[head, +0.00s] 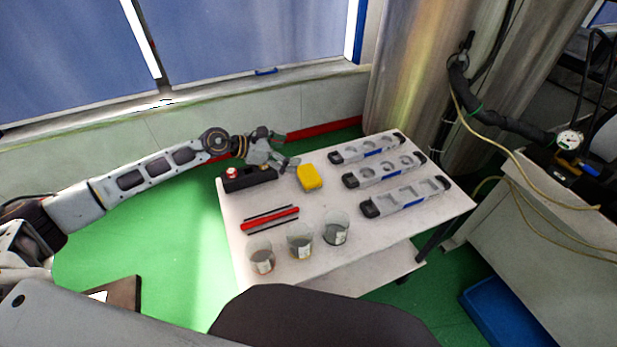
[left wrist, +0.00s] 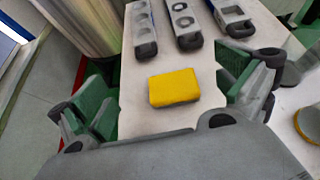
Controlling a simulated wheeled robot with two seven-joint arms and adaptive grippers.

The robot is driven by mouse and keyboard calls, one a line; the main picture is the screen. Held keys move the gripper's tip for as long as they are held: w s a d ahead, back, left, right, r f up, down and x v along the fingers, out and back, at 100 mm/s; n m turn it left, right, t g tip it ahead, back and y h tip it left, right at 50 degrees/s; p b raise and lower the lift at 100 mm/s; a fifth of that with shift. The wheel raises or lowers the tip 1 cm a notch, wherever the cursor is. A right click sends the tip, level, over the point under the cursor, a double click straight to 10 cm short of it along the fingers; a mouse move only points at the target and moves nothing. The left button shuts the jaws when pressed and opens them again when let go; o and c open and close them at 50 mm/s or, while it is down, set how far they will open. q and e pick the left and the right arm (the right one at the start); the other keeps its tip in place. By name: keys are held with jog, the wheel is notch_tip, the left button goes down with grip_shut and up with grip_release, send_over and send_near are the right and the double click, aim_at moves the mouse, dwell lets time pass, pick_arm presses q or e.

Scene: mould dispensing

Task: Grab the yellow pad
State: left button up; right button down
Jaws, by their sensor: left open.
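The yellow pad (head: 310,178) lies flat on the white table near its far left part. In the left wrist view the yellow pad (left wrist: 174,88) lies ahead, between the two open fingers and apart from both. My left gripper (head: 290,163) is open and empty, just left of the pad in the head view. Its green-padded fingers show on both sides in the left wrist view (left wrist: 170,105). My right gripper does not show.
Several grey moulds (head: 383,170) lie at the table's right. A black box with a red knob (head: 248,178) stands left of the pad. A red bar (head: 269,219) and glass beakers (head: 300,241) stand nearer the front. The table (head: 345,208) is bare between the pad and beakers.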

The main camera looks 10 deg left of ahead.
pick_arm(q)
jog(key=shift+s+d+f, duration=0.1)
jog(key=shift+s+d, duration=0.05)
jog(key=shift+s, duration=0.1)
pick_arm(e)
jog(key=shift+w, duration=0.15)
pick_arm(q)
send_near(306, 174)
jog(key=x, duration=0.3)
jog(key=shift+w+d, duration=0.2)
jog(key=shift+w, duration=0.05)
jog(key=shift+x, duration=0.85)
jog(key=shift+f, duration=0.1)
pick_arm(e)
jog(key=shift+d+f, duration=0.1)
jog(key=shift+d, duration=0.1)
